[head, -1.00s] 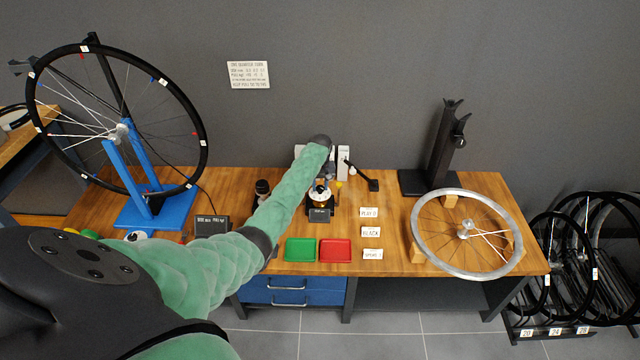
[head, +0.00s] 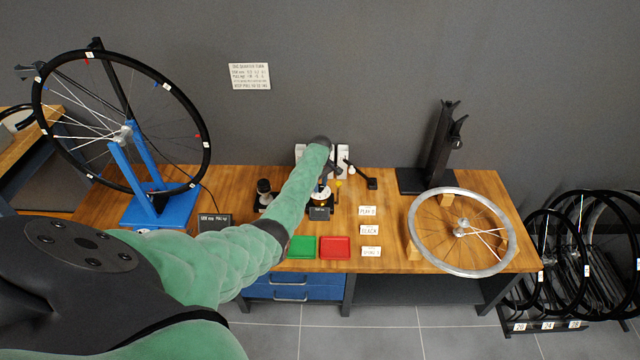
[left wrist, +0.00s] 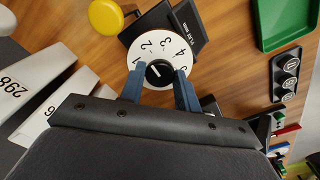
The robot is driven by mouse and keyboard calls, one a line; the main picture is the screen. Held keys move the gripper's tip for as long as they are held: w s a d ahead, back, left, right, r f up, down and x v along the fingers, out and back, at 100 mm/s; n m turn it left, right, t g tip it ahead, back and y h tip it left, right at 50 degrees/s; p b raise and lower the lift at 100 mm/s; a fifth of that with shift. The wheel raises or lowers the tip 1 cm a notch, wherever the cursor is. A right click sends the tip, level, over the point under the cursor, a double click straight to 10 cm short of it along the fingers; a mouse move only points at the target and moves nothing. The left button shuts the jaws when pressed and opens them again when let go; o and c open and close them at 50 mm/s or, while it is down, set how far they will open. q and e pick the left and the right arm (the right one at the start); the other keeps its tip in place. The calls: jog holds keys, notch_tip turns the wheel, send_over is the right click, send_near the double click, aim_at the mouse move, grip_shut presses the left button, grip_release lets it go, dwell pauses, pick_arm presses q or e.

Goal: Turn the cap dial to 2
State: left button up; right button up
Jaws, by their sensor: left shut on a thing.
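The cap dial (left wrist: 147,50) is a white disc with black numerals, 2, 3 and 4 among them, and a black centre knob (left wrist: 158,73) with a pale mark. My left gripper (left wrist: 160,80) has its two blue fingers on either side of the knob, shut on it. The exact number the mark points at is hard to tell. In the head view the dial (head: 321,194) shows only partly, with my left arm and gripper (head: 328,177) over it. My right gripper is in neither current view.
A green tray (head: 301,247) and a red tray (head: 335,247) lie at the bench's front. White label cards (head: 369,231) stand to their right. A silver wheel (head: 416,235) lies at the right, and a blue truing stand (head: 163,208) holds a wheel at the left.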

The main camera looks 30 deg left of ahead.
aim_at(320, 186)
jog(key=shift+d, duration=0.1)
dwell(0.3)
pick_arm(q)
jog(key=o, duration=1)
jog(key=shift+r, duration=0.1)
pick_arm(e)
jog(key=shift+f, duration=0.1)
pick_arm(q)
jog(key=shift+r, duration=0.25)
notch_tip(320, 186, up, 6)
jog(key=shift+f+b, duration=0.1)
jog(key=shift+b, duration=0.85)
jog(key=shift+r, duration=0.65)
pick_arm(e)
jog(key=shift+w+a+r, duration=0.45)
jog(key=shift+w+r, duration=0.2)
jog(key=shift+r, duration=0.05)
jog(key=shift+w+a+r, duration=0.45)
jog(key=shift+w+r, duration=0.2)
jog(key=shift+d, duration=0.1)
